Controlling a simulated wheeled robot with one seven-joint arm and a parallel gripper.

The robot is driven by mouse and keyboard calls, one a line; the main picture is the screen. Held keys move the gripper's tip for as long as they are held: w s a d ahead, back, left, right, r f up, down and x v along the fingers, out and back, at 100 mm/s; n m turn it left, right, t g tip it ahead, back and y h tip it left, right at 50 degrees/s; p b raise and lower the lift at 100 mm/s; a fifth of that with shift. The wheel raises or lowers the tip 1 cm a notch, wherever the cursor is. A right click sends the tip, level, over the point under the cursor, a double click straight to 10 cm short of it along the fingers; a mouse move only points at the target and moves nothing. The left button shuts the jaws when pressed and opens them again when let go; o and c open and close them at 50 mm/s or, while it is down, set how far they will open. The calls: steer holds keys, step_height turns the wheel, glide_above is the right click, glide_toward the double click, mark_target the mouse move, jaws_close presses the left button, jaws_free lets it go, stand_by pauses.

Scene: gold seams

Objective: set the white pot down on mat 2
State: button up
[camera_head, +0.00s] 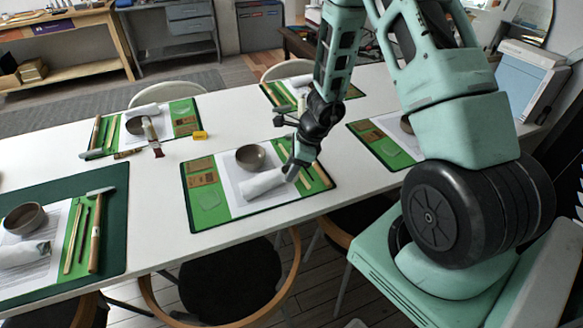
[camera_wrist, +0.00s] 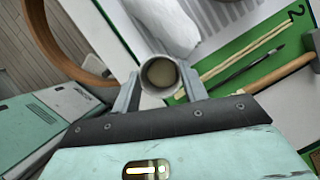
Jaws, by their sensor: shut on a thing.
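The white pot (camera_wrist: 160,75) is a small round open cup with a tan-brown inside, seen from above in the wrist view. My gripper (camera_wrist: 160,88) is shut on it, one finger on each side. In the head view my gripper (camera_head: 294,170) is over the right part of the middle mat, by the end of a white cloth roll (camera_head: 262,185); the pot is mostly hidden there. Mat 2 (camera_wrist: 250,40) is green with a black "2" at its corner in the wrist view; it appears to be this middle mat (camera_head: 197,215). I cannot tell the gap under the pot.
The middle mat also bears a dark bowl (camera_head: 250,157), thin sticks, a brush and a hammer (camera_wrist: 268,80). Similar laid mats stand at left (camera_head: 118,240), back left and right. The table's front edge and a round-framed chair (camera_head: 225,285) lie close by.

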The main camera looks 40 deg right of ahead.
steer(key=shift+f+b, duration=0.4)
steer(key=shift+b, duration=0.1)
steer(key=shift+f, duration=0.2)
steer(key=o, duration=1)
steer(key=shift+c, duration=0.2)
steer(key=shift+r, duration=0.1)
